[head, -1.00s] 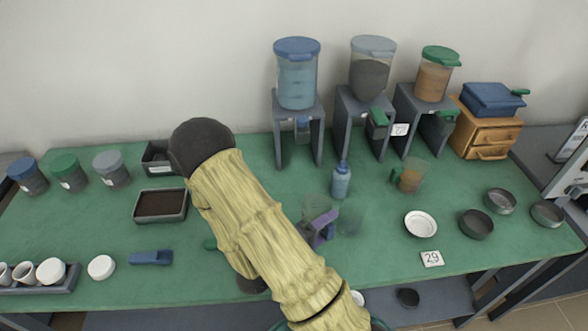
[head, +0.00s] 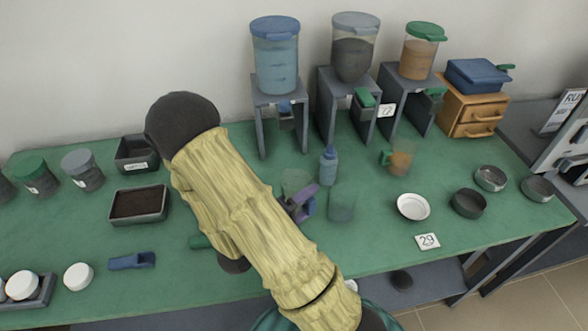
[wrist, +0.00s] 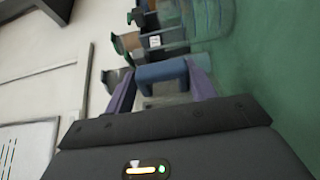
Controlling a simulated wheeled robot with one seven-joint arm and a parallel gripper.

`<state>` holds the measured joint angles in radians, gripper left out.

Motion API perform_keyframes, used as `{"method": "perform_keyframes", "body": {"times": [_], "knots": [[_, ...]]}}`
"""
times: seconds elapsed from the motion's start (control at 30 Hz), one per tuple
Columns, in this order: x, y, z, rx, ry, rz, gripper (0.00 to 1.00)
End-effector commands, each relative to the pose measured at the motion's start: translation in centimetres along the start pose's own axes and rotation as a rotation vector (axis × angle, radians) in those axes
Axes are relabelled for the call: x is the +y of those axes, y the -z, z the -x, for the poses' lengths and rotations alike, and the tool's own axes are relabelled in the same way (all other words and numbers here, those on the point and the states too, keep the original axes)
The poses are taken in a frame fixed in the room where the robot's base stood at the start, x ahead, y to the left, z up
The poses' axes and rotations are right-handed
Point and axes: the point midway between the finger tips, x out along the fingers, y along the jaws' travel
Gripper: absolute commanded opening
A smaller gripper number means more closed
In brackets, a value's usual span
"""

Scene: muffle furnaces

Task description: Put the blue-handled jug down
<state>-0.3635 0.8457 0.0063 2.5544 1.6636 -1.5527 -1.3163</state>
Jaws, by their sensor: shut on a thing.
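My gripper (head: 302,205) has purple fingers and shows just past my yellow-sleeved arm, over the middle of the green table. In the wrist view its fingers (wrist: 163,85) are shut on the blue handle (wrist: 160,72) of the clear jug. The jug's see-through body (head: 294,182) shows faintly beyond the fingers in the head view. My fingers and arm partly hide it. It looks low over the tabletop, but I cannot tell whether its base touches.
A clear vessel (head: 341,206) stands just right of my gripper, and a blue bottle (head: 328,166) stands behind. A green-handled jug (head: 400,160), a white dish (head: 413,207) and dispensers (head: 277,85) are further off. Green table (head: 365,240) is bare in front.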

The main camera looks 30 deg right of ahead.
Motion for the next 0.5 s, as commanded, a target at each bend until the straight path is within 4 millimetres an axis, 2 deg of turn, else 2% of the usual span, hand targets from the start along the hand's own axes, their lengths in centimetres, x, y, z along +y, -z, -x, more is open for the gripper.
{"method": "perform_keyframes", "body": {"times": [0.03, 0.5], "knots": [[-0.7, 0.2, -0.1, -0.001, 0.0, -0.006, 0.33], [-0.4, 1.2, -1.1, -0.004, -0.004, -0.005, 0.33]]}}
